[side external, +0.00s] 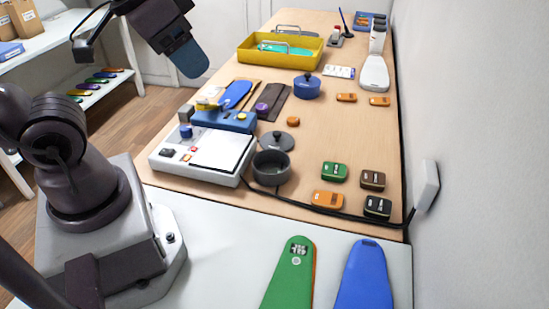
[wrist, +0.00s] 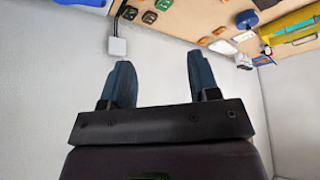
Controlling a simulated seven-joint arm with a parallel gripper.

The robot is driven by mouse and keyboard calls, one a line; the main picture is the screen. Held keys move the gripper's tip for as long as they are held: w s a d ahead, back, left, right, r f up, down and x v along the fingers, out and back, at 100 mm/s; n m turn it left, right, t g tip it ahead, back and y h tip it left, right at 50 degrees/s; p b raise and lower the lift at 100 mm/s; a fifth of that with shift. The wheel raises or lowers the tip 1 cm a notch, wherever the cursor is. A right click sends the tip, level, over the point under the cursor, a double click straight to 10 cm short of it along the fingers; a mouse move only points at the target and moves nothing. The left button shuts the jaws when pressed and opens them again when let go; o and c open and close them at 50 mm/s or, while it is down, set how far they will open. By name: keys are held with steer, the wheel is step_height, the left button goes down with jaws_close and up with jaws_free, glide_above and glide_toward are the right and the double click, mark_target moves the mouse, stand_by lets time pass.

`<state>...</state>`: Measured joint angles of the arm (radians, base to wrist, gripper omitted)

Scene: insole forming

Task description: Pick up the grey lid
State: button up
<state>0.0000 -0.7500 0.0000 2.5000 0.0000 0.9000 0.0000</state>
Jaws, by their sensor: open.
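The grey lid (side external: 277,141) lies flat on the wooden table, its small knob upward. It is just behind the open grey pot (side external: 271,167), close to its rim. My gripper (side external: 190,62) is high at the upper left in the side view, well away from the lid and above table height. In the wrist view my gripper (wrist: 162,80) shows two blue fingers spread apart with nothing between them. I cannot make out the grey lid in the wrist view.
A white and blue machine (side external: 205,150) stands left of the pot. A blue lidded pot (side external: 306,86) stands farther back, with a yellow tray (side external: 280,60) behind it. Several small green, brown and orange blocks lie right of the pot. A black cable crosses the table's front.

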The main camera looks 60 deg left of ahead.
steer(key=n+g+y, duration=0.5)
steer(key=n+g, duration=0.1)
steer(key=n, duration=1.2)
glide_toward(277, 133)
steer(key=shift+h, duration=0.3)
steer(key=x, duration=0.9)
steer(key=shift+a+f, duration=0.15)
steer(key=shift+a, duration=0.2)
steer(key=shift+c, duration=0.5)
